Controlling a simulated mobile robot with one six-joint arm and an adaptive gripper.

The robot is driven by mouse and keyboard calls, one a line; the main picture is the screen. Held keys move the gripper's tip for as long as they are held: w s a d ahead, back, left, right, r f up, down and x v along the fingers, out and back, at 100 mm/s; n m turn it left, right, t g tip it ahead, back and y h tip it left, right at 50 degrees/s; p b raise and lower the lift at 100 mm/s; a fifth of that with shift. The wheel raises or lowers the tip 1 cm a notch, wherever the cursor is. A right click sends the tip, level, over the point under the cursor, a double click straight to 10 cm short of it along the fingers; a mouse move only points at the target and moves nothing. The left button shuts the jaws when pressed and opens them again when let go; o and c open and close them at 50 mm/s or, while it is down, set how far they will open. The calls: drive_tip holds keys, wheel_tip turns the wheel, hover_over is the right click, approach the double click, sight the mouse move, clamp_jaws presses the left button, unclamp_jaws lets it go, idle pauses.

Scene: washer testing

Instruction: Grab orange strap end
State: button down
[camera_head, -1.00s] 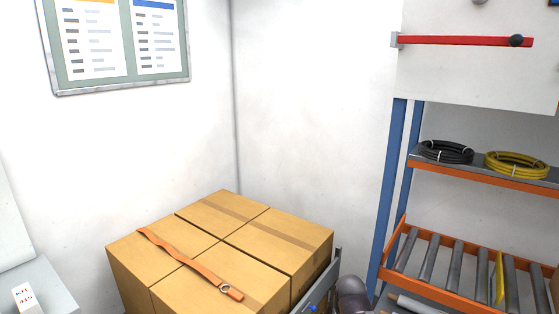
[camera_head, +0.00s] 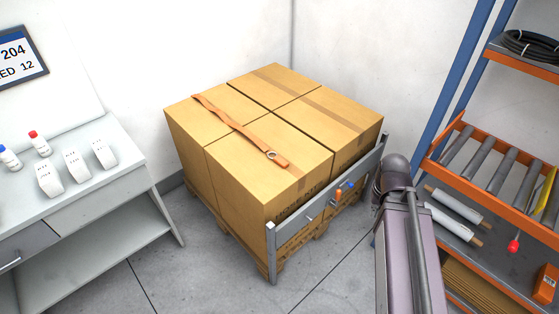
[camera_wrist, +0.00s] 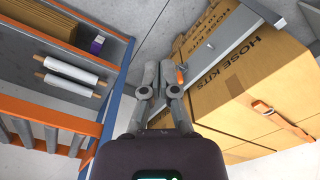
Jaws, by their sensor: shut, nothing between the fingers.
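An orange strap (camera_head: 230,122) lies across the top of the stacked cardboard boxes (camera_head: 337,118). Its near end (camera_head: 284,162), with a metal ring, lies flat on the front box. In the wrist view the strap end (camera_wrist: 262,106) shows at the right, on a box marked "HOSE KITS". My gripper (camera_wrist: 159,68) is shut and empty. In that picture it is left of the strap end, apart from it. In the head view my arm is right of the boxes, and my gripper is not visible.
A grey rail (camera_head: 297,216) with orange and blue knobs stands along the boxes' right side. A blue and orange rack (camera_head: 440,135) with rollers and white rolls is at the right. A grey bench (camera_head: 118,187) with bottles is at the left. Floor in front is clear.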

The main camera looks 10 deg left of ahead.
idle(0.3)
drive_tip(key=c, duration=0.9)
unclamp_jaws()
drive_tip(key=shift+c, duration=0.2)
drive_tip(key=o, duration=0.3)
drive_tip(key=shift+w+a+f, duration=0.15)
drive_tip(key=shift+f, duration=0.05)
drive_tip(key=o, duration=0.4)
drive_tip(key=shift+w+a+f+n+y+b, duration=0.3)
drive_tip(key=shift+w+a+f+n+b, duration=0.2)
drive_tip(key=shift+w+a+f+b, duration=0.4)
drive_tip(key=shift+o, duration=0.2)
drive_tip(key=w+a+f+n+t+y+b, duration=0.4)
drive_tip(key=w+a+f+n+y+b, duration=0.1)
drive_tip(key=w+a+b, duration=0.5)
drive_tip(key=w+a+f+n+t+y+b, duration=0.4)
drive_tip(key=w+a+f+y+b, duration=0.1)
drive_tip(key=w+a+b, duration=0.5)
drive_tip(key=shift+w+a+f+n+b, duration=0.15)
drive_tip(key=shift+w+a+n+b, duration=0.25)
drive_tip(key=shift+w+b, duration=0.5)
drive_tip(key=shift+s, duration=0.15)
